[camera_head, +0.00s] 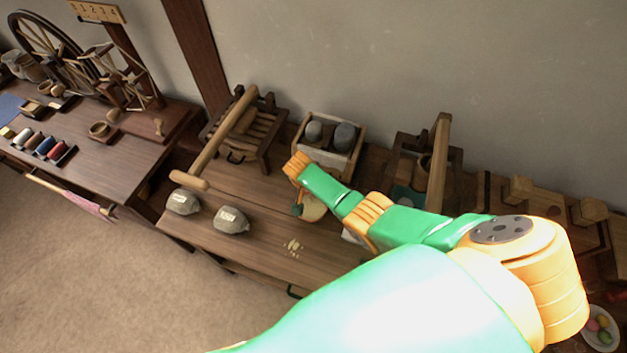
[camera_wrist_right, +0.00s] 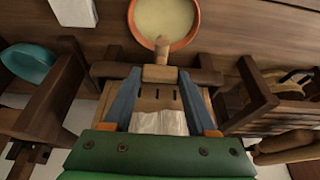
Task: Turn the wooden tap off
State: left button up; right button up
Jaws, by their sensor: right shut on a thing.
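In the right wrist view, the wooden tap (camera_wrist_right: 160,73) lies between the blue fingers of my right gripper (camera_wrist_right: 160,76), which is shut on it. A short, round-ended wooden piece (camera_wrist_right: 161,48) points from it toward a brown-rimmed bowl (camera_wrist_right: 165,43) of pale yellowish contents. Whether anything flows from the tap cannot be told. In the head view, my right forearm reaches in from the right over the long wooden table (camera_head: 262,259). A pale round thing (camera_head: 314,209) shows beside it; the tap and fingertips cannot be made out there. My left gripper is not in view.
Two grey labelled lumps (camera_head: 183,202) (camera_head: 232,220) and pale crumbs (camera_head: 293,247) lie on the table. A slatted wooden stand (camera_head: 264,140), a crate of grey stones (camera_head: 331,140) and a wooden frame (camera_head: 439,165) stand along the back. A teal bowl (camera_wrist_right: 30,62) is left in the wrist view.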

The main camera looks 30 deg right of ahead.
dwell(0.4)
jog(key=o, duration=1.4)
jog(key=shift+w+d, duration=0.1)
jog(key=shift+c, duration=0.2)
jog(key=shift+r, duration=0.1)
jog(key=p+v, duration=0.2)
jog(key=v, duration=0.4)
jog(key=shift+r+b, duration=0.35)
